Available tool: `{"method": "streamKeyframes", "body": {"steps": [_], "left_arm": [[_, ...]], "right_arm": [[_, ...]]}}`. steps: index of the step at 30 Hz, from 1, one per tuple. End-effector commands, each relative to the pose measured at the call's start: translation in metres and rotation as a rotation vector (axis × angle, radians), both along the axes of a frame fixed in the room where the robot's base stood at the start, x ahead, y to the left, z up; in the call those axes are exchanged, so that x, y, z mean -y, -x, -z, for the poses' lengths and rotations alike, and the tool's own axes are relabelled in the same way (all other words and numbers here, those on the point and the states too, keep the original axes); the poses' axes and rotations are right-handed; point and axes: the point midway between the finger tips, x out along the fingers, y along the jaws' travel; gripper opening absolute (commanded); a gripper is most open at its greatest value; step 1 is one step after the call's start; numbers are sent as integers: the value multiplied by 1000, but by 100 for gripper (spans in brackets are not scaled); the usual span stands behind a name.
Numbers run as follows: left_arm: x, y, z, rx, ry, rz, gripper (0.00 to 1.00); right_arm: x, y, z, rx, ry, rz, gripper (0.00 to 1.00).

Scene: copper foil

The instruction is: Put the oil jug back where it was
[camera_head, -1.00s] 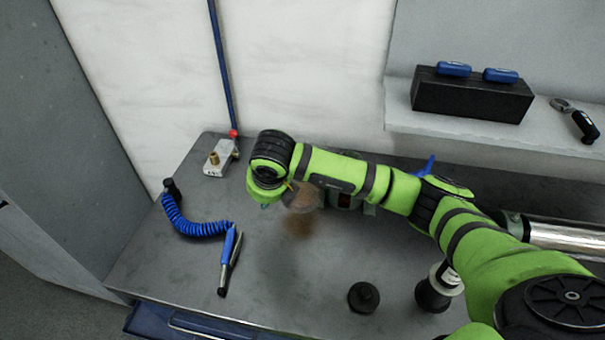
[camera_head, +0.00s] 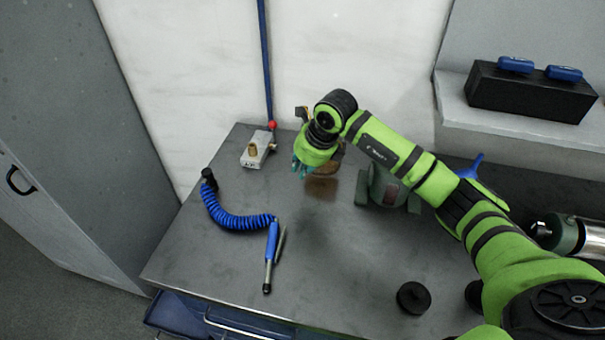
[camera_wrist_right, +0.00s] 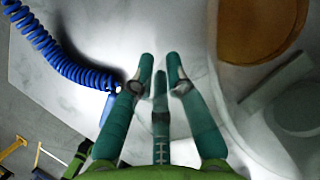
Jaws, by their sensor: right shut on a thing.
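The oil jug (camera_head: 327,168) is see-through with amber-brown oil in it. In the head view it is mostly hidden behind my right gripper (camera_head: 301,167), near the back of the grey table. In the right wrist view the clear jug with its amber oil (camera_wrist_right: 258,30) fills the upper right. My right gripper's teal fingers (camera_wrist_right: 160,75) are closed on the jug, with clear material between and beside them. A brown tint lies on the table just below the jug; whether the jug touches the table I cannot tell. My left gripper is not in view.
A small metal block with a brass fitting (camera_head: 257,150) stands left of the jug. A blue coiled hose (camera_head: 230,222) with a blow gun lies at front left. A green machine (camera_head: 386,187) stands to the right, partly behind my arm.

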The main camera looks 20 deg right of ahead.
Motion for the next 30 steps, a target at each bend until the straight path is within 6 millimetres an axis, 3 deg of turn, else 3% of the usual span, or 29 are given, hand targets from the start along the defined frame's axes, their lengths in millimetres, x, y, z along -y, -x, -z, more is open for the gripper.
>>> {"method": "streamKeyframes", "body": {"steps": [7, 20, 21, 22, 30], "left_arm": [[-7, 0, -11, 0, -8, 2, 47], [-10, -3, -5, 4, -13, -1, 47], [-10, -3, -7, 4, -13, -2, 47], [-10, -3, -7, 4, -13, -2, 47], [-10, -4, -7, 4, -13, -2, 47]], "right_arm": [[0, 0, 31, -2, 0, 1, 0], [0, 0, 39, 1, 0, 0, 0], [0, 0, 38, -1, 0, 1, 31], [0, 0, 38, -1, 0, 1, 39], [0, 1, 38, -2, 1, 1, 39]]}}
